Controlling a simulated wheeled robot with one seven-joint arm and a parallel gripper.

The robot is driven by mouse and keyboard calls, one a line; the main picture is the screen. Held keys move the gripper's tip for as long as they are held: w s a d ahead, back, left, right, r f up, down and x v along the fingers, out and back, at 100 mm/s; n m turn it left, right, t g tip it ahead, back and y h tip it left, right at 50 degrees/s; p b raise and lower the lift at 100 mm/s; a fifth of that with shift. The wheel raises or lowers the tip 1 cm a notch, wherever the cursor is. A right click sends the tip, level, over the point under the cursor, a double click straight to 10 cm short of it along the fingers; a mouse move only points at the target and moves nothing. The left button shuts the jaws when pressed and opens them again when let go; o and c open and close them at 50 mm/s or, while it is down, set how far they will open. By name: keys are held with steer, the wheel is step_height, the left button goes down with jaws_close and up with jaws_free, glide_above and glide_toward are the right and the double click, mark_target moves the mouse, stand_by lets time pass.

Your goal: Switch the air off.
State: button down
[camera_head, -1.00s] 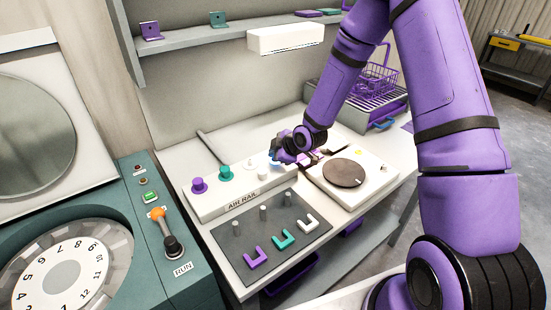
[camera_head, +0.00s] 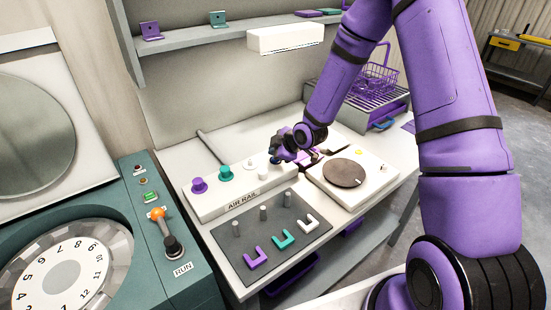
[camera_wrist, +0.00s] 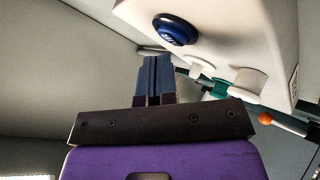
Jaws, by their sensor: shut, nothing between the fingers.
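The white air rail box (camera_head: 222,207), labelled AIR RAIL, lies on the bench. Near its right end is a round blue button (camera_head: 275,161), partly hidden by my gripper in the head view. In the wrist view the blue button (camera_wrist: 175,30) shows pale lettering too small to read surely, on the white box face. My gripper (camera_wrist: 154,75) is shut and empty, its fingertips pointing toward the box and appearing just apart from the button. In the head view my gripper (camera_head: 279,153) is beside the button.
Purple (camera_head: 198,185), teal (camera_head: 225,173) and white (camera_head: 250,162) knobs stand along the box. A grey plate (camera_head: 262,250) with pegs and U-shaped pieces lies in front. A turntable-like unit (camera_head: 368,176) stands to the right. A lever (camera_head: 165,228) is on the teal machine.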

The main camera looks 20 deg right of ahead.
steer(key=shift+r, duration=2.95)
